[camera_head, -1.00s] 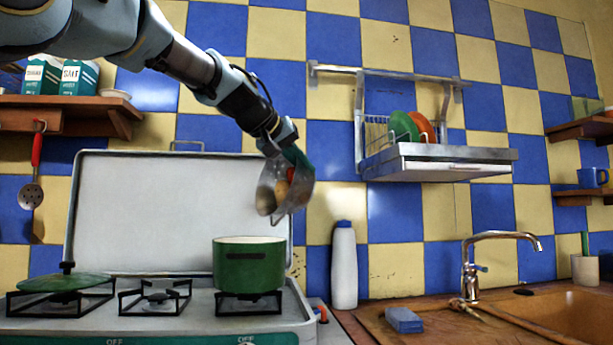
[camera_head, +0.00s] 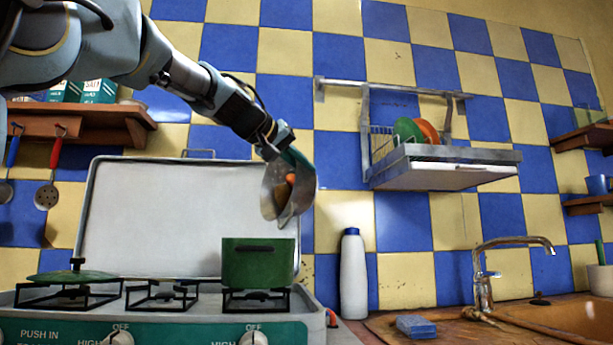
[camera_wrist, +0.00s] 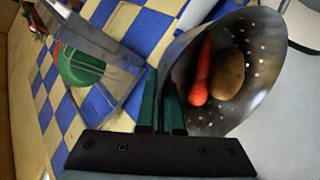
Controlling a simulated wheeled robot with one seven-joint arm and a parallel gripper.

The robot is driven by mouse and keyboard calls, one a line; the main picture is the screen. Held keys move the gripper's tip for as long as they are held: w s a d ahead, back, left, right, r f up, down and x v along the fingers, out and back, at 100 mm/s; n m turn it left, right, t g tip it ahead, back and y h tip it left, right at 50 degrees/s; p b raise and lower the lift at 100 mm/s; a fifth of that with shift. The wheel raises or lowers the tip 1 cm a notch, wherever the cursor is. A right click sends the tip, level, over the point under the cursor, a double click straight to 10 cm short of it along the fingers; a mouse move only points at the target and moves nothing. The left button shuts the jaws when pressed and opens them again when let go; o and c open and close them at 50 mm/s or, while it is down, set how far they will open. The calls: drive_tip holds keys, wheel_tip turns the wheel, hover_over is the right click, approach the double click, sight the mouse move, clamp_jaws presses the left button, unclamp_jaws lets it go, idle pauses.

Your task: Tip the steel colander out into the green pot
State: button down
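The steel colander (camera_head: 272,192) is tilted on its side above the stove, with its open side facing right in the head view. My gripper (camera_head: 292,158) is shut on its rim. In the wrist view, the colander (camera_wrist: 262,45) holds an orange carrot (camera_wrist: 201,72) and a brown potato (camera_wrist: 227,74), and my gripper's green fingers (camera_wrist: 160,108) close on its edge. The green pot (camera_head: 258,264) stands on the right burner, below the colander and slightly to its left. Its inside is hidden in the head view.
A green lid (camera_head: 70,275) lies on the left burner. A white bottle (camera_head: 353,275) stands right of the stove (camera_head: 180,325). A dish rack (camera_head: 445,168) with plates hangs on the wall to the right. A blue sponge (camera_head: 416,326) lies by the sink.

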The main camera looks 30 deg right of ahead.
drive_tip(key=shift+a+f+h+b, duration=0.3)
drive_tip(key=shift+a+b, duration=0.25)
drive_tip(key=shift+b, duration=1)
drive_tip(key=a+b, duration=0.1)
drive_tip(key=b, duration=0.2)
drive_tip(key=shift+a+h+b, duration=0.1)
drive_tip(key=shift+h+b, duration=0.3)
drive_tip(key=shift+a+f+b, duration=0.1)
drive_tip(key=shift+a+b, duration=0.1)
drive_tip(key=shift+b, duration=0.45)
drive_tip(key=shift+a+n+h+b, duration=0.3)
drive_tip(key=shift+a+h+b, duration=0.15)
drive_tip(key=shift+b, duration=0.8)
drive_tip(key=a+h+b, duration=0.1)
drive_tip(key=b, duration=0.2)
drive_tip(key=a+t+h+b, duration=0.1)
drive_tip(key=b, duration=0.3)
drive_tip(key=shift+a+r+n, duration=0.2)
drive_tip(key=shift+a+n, duration=0.05)
drive_tip(key=shift+n, duration=0.05)
drive_tip(key=shift+a+r+h+b, duration=0.15)
drive_tip(key=shift+a+h+b, duration=0.1)
drive_tip(key=shift+b, duration=0.4)
drive_tip(key=shift+r, duration=0.15)
